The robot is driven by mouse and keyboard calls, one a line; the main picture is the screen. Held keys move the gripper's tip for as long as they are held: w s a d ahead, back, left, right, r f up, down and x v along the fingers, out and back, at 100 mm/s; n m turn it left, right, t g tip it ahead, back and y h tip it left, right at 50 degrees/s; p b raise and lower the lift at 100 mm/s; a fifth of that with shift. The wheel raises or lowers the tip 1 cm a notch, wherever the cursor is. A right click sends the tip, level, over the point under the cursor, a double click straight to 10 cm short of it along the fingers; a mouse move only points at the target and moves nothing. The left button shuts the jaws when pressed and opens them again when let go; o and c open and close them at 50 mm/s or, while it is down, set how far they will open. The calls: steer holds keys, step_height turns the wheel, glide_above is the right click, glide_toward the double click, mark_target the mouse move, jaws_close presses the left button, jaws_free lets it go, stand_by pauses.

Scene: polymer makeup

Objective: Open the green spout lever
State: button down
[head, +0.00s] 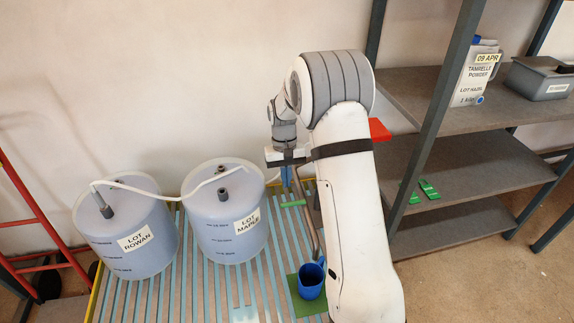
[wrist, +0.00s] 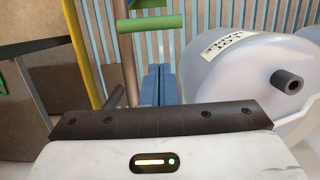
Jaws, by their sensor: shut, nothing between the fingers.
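The green spout lever (head: 292,203) sticks out to the left from a thin metal spout pipe (head: 314,222) in the head view. In the wrist view the lever (wrist: 150,23) crosses the upright pipe (wrist: 128,62) near the top. My gripper (head: 287,178) is beside the lever, just above it in the head picture, and partly hidden by my arm. In the wrist view its blue fingers (wrist: 158,84) are shut with nothing between them, below the lever in the picture. They look apart from the lever. A blue jug (head: 311,280) stands below the spout.
Two drums, LOT ROWAN (head: 125,255) and LOT MAPLE (head: 222,240), stand left on the slatted platform (head: 185,300), joined by a pale hose (head: 160,191). A green mat (head: 303,307) lies under the jug.

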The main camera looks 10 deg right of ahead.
mark_target(293, 204)
steer(key=shift+s+f, duration=0.5)
steer(key=shift+s, duration=0.35)
steer(key=shift+s+f, duration=0.45)
steer(key=shift+s, duration=0.35)
